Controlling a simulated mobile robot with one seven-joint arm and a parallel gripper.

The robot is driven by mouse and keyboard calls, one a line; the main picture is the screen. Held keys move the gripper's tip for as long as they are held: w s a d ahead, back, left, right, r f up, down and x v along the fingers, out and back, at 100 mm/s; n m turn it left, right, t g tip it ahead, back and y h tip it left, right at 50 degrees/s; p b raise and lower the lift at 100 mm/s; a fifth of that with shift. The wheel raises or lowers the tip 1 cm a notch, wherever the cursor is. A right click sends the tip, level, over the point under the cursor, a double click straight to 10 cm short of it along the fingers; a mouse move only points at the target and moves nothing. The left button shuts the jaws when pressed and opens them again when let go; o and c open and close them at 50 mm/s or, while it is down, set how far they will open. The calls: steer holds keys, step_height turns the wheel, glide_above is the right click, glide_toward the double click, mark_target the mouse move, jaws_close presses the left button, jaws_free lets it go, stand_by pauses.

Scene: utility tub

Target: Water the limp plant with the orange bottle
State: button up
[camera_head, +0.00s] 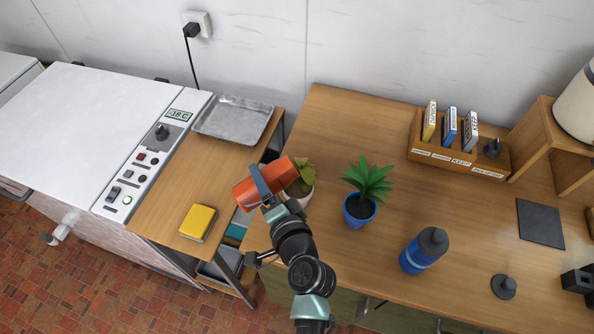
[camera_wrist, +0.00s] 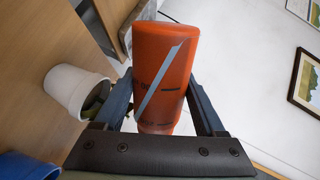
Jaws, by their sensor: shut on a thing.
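The orange bottle (camera_head: 281,172) lies tipped well over in my gripper (camera_head: 263,183), one end close to the limp plant. It also shows in the wrist view (camera_wrist: 165,50), between both fingers (camera_wrist: 165,100). The limp plant (camera_head: 306,172) has dull olive, drooping leaves and stands in a white pot (camera_head: 308,199), partly hidden behind my gripper and the bottle. The pot also shows in the wrist view (camera_wrist: 68,86), left of the bottle. I cannot see whether the bottle is open, and no water stream shows.
A green plant in a blue pot (camera_head: 358,213) stands close on the right. A blue bottle (camera_head: 422,251) is farther right. A wooden rack (camera_head: 460,158) holds packets at the back. A metal tray (camera_head: 234,119) and yellow item (camera_head: 198,222) are left.

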steer(key=shift+w+d+r+m+p, duration=0.1)
steer(key=shift+r+m+p, duration=0.3)
steer(key=shift+m+p, duration=0.1)
stand_by(1.3)
